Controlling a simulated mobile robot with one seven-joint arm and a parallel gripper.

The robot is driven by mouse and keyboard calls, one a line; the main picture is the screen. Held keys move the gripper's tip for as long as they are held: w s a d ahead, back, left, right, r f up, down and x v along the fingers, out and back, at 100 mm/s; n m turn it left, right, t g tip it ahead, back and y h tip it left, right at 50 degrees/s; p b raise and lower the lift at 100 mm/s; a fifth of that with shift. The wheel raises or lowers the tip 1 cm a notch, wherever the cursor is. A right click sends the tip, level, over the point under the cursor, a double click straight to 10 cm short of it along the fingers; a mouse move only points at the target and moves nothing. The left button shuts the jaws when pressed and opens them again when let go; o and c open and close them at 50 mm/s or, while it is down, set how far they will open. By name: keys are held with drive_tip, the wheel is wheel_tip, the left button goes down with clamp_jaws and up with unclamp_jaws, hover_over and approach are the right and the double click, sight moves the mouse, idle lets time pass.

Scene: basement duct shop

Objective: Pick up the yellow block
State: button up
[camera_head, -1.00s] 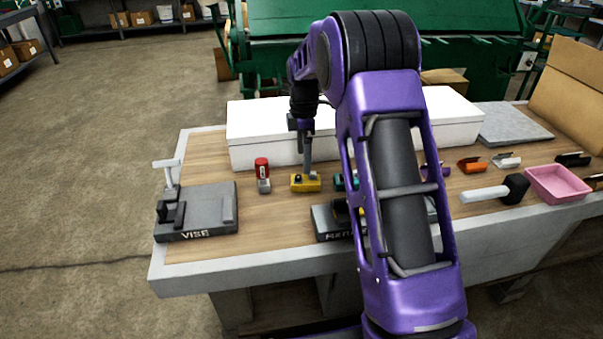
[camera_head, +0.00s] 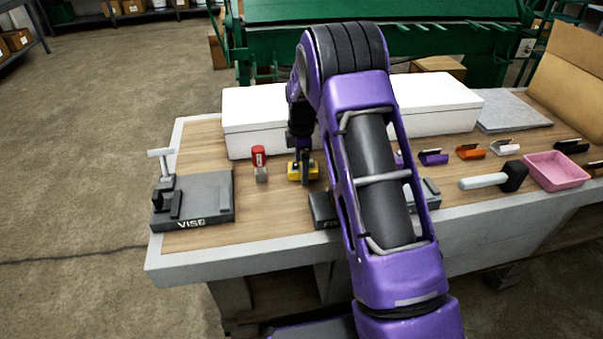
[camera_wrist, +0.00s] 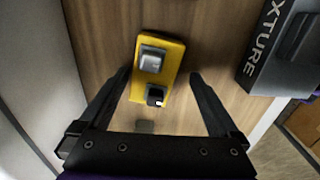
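The yellow block (camera_head: 302,171) lies on the wooden bench top, just right of a red-topped item. In the wrist view the yellow block (camera_wrist: 157,68) has a grey metal piece and a dark piece on its upper face. My gripper (camera_wrist: 160,82) is open, with one finger on each side of the block's near part. No contact between fingers and block shows. In the head view my gripper (camera_head: 304,178) points down at the block and partly covers it.
The red-topped item (camera_head: 259,163) stands left of the block. The vise (camera_head: 205,200) is at the bench's left. A long white box (camera_head: 270,120) lies behind. The dark fixture (camera_wrist: 285,50) is nearby. A mallet (camera_head: 490,180) and pink tray (camera_head: 555,172) lie at right.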

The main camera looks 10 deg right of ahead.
clamp_jaws()
idle(0.3)
